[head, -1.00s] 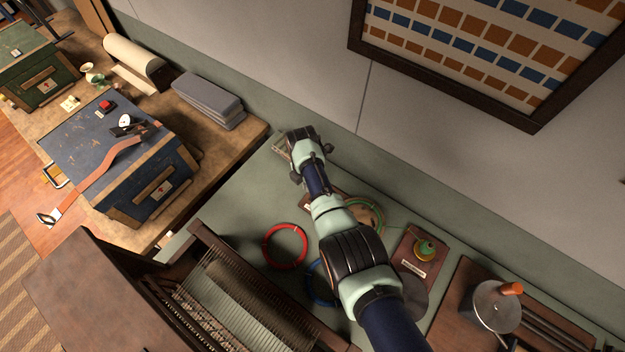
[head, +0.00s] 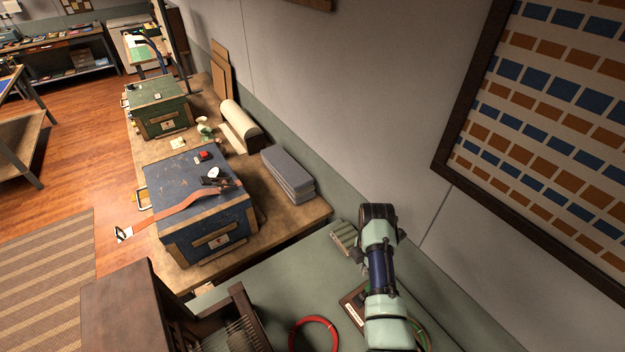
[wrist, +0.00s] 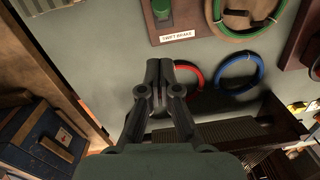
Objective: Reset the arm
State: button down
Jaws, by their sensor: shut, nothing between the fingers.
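My gripper (wrist: 158,72) shows in the wrist view with its two dark fingers together and nothing between them. In the head view my arm reaches up from the bottom right over the bench (head: 300,275). The gripper's fingers are hidden there by my arm.
A red ring (head: 314,322) lies on the bench; a blue ring (wrist: 238,72) shows in the wrist view. A dark wooden loom-like frame (head: 130,305) stands at the front. A blue chest (head: 190,200), green chest (head: 158,108) and grey folded stack (head: 288,172) occupy the wooden table leftward.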

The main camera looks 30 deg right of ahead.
jog(key=w+a+r+m+t, duration=0.2)
jog(key=a+r+m+t, duration=0.15)
jog(key=a, duration=0.35)
jog(key=w+a+r+m+t+h, duration=0.15)
jog(key=a+r+m, duration=0.25)
jog(key=a, duration=0.4)
jog(key=w+a+r+m+t, duration=0.1)
jog(key=a+r+m+t, duration=0.2)
jog(key=a, duration=0.4)
jog(key=s+a+r+m+t+y, duration=0.2)
jog(key=s+a+r+m+t, duration=0.35)
jog(key=s+a+r, duration=0.45)
notch_tip(320, 180, up, 17)
jog(key=a+m+p, duration=0.1)
jog(key=p, duration=1.4)
jog(key=shift+w+a, duration=0.2)
jog(key=shift+a, duration=0.2)
